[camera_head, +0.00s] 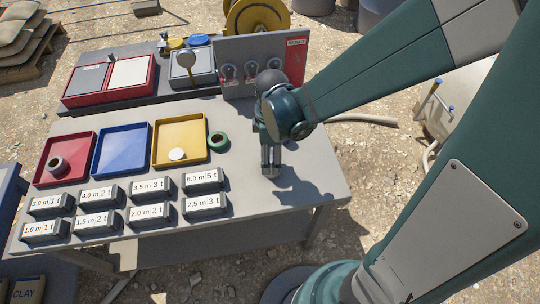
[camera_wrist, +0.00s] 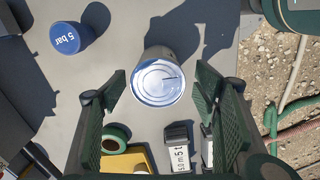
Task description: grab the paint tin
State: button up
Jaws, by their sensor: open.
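The paint tin (camera_wrist: 158,82) shows in the wrist view as an upright cylinder with a shiny silver lid, near the middle of the picture. My gripper (camera_wrist: 160,92) is open, with one green padded finger to each side of the tin and clear gaps between them. The tin stands on the grey table (camera_wrist: 110,25). In the head view my gripper (camera_head: 270,160) points down over the table's right part. I cannot make out the tin there; my gripper and arm seem to hide it.
A blue "5 bar" cylinder (camera_wrist: 72,38) stands apart from the tin. A green tape roll (camera_head: 218,141) lies beside the yellow tray (camera_head: 163,126). Blue (camera_head: 121,149) and red (camera_head: 67,160) trays are further left. Several labelled blocks (camera_head: 205,206) line the front. A grey-red panel (camera_head: 270,55) stands behind.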

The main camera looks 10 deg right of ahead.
jog(key=shift+f, duration=0.85)
jog(key=shift+w+f+b, duration=0.15)
jog(key=shift+f+b, duration=0.8)
jog(key=shift+f, duration=1.65)
jog(key=shift+c, duration=0.3)
jog(key=c, duration=1.2)
jog(key=shift+r, duration=0.15)
jog(key=shift+r+p, duration=1.25)
jog(key=shift+r, duration=3.6)
